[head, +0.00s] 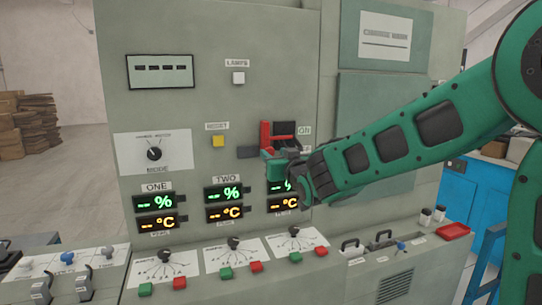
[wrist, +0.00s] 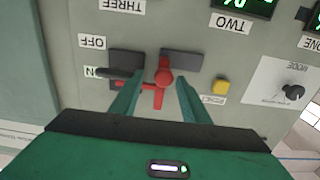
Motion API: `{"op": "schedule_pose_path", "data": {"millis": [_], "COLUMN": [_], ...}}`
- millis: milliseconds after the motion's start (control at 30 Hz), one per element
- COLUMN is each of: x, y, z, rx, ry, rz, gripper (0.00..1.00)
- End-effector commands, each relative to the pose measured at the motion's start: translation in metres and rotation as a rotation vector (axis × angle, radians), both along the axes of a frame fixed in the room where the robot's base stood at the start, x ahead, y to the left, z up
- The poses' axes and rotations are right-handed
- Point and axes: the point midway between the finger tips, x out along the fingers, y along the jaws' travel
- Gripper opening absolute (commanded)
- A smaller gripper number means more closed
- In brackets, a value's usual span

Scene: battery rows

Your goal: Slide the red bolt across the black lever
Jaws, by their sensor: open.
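The red bolt (wrist: 164,77) has a round knob and a red bar, and sits on the grey panel between my fingers in the wrist view. In the head view the red bolt (head: 265,136) shows just above my gripper. The black lever (wrist: 117,73) lies left of the bolt in the wrist view, beside the ON label. In the head view the black lever (head: 285,128) is right of the bolt. My gripper (wrist: 160,84) is open, with a finger on each side of the bolt; contact cannot be told. My gripper (head: 275,160) partly hides the panel below the bolt.
A dark plate (wrist: 182,63) is on the other side of the bolt from the lever. A yellow reset button (wrist: 221,87) is close to one finger, and shows upper left of the gripper in the head view (head: 218,141). Displays (head: 224,203) and dials are below.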

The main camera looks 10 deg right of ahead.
Motion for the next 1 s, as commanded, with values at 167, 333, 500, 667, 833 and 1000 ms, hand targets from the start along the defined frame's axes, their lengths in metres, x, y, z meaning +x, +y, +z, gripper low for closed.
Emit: {"op": "schedule_pose_path", "data": {"millis": [167, 333, 500, 667, 833, 1000], "x": [-0.035, -0.059, -0.070, -0.072, -0.071, -0.073], "y": [-0.006, -0.010, -0.012, -0.013, -0.013, -0.037], "z": [0.001, 0.000, -0.001, -0.001, -0.001, -0.013], "rx": [0.000, 0.000, -0.001, -0.001, -0.001, -0.011], "ry": [-0.002, 0.000, 0.000, 0.000, 0.000, 0.061], "rz": [0.000, 0.001, -0.001, -0.001, -0.001, -0.045], "gripper": [0.42, 0.42, 0.42, 0.42, 0.42, 0.42]}}
